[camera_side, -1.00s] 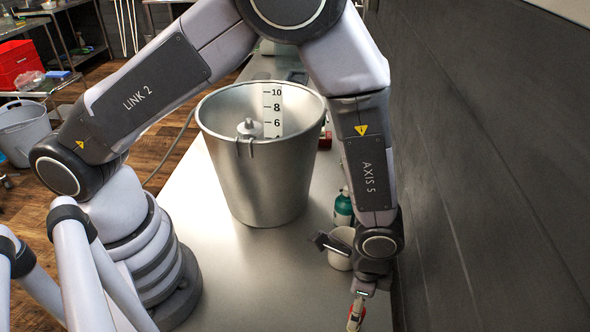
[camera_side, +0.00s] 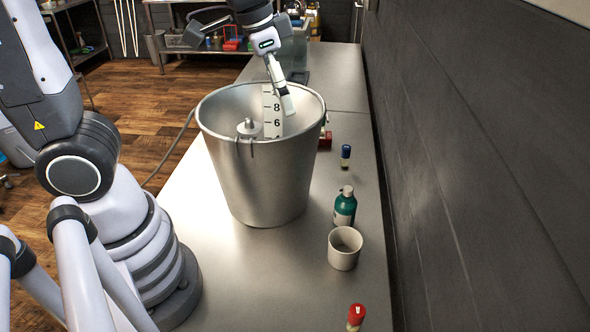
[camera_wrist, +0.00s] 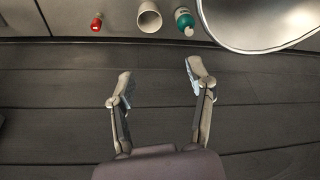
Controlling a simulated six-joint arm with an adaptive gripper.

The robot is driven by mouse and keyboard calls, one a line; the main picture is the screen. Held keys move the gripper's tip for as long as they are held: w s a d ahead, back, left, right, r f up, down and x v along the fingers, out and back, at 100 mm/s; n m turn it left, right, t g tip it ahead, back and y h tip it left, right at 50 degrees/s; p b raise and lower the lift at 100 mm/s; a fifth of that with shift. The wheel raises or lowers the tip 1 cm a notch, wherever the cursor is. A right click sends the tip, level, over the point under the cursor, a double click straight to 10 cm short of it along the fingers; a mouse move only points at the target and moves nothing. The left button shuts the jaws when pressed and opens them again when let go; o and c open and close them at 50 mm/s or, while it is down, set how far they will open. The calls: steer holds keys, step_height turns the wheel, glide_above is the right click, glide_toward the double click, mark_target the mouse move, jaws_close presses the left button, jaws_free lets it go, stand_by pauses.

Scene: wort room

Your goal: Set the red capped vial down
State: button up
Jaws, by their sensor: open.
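The red capped vial (camera_side: 356,317) stands upright on the steel bench at the near end, in front of the white cup, with its lower end cut by the picture edge. In the wrist view the vial (camera_wrist: 97,22) shows small at the top left, well away from the fingers. My gripper (camera_side: 287,103) is far from it, raised at the steel bucket's rim in the side view; the exact depth is hard to tell. In the wrist view my gripper (camera_wrist: 158,74) has its two fingers apart with nothing between them.
The big steel bucket (camera_side: 255,180) with a scale strip stands mid-bench. A white cup (camera_side: 345,260), a green bottle (camera_side: 345,209) and a blue capped vial (camera_side: 346,157) stand in a row to its right. A dark wall (camera_side: 470,180) borders the bench's right side.

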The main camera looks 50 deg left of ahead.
steer(key=s+a+r+n+t+y, duration=0.1)
steer(key=s+a+r+n, duration=0.3)
steer(key=s+a, duration=0.5)
steer(key=s+t, duration=0.1)
steer(key=s, duration=0.1)
steer(key=shift+s+a+r+n+t, duration=0.3)
steer(key=shift+a+r+n, duration=0.05)
steer(key=shift+a+n, duration=0.05)
stand_by(0.4)
